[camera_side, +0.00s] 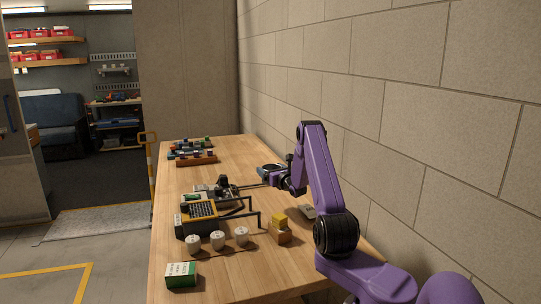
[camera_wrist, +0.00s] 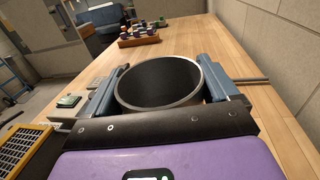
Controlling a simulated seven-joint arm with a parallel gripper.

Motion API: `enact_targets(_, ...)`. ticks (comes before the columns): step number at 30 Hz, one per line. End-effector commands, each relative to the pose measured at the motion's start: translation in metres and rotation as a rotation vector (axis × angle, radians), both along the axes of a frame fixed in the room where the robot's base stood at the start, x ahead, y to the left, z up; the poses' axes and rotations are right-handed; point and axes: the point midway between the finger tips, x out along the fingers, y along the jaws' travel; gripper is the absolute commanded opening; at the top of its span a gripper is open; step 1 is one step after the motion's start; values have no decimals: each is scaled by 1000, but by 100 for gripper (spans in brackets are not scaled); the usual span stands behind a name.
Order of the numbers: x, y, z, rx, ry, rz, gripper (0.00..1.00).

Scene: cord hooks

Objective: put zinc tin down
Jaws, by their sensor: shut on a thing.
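The zinc tin (camera_wrist: 158,84) is a round, open-topped can with a bright metal rim and a dark inside. In the wrist view it sits upright between the two blue-grey fingers of my gripper (camera_wrist: 168,80), which is shut on it from both sides. In the side view my gripper (camera_side: 268,170) is low over the far right part of the table, close to the wall. The tin is small and mostly hidden there. I cannot tell whether its base touches the wood.
The wooden table (camera_side: 222,155) has a tray of coloured items (camera_side: 195,160) at its far end. A dark device with a grid top (camera_side: 203,210), white cups (camera_side: 218,239), a green-and-white box (camera_side: 181,274) and yellow blocks (camera_side: 279,228) stand nearer. Thin rods stick out near my gripper.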

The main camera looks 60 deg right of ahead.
Motion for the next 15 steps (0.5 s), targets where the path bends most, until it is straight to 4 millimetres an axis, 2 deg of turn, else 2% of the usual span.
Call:
enact_targets(1, 0, 0, -13, 2, 1, 0, 52)
enact_targets(4, 0, 0, -28, 0, 0, 0, 52)
enact_targets(15, 0, 0, -53, -2, -1, 1, 52)
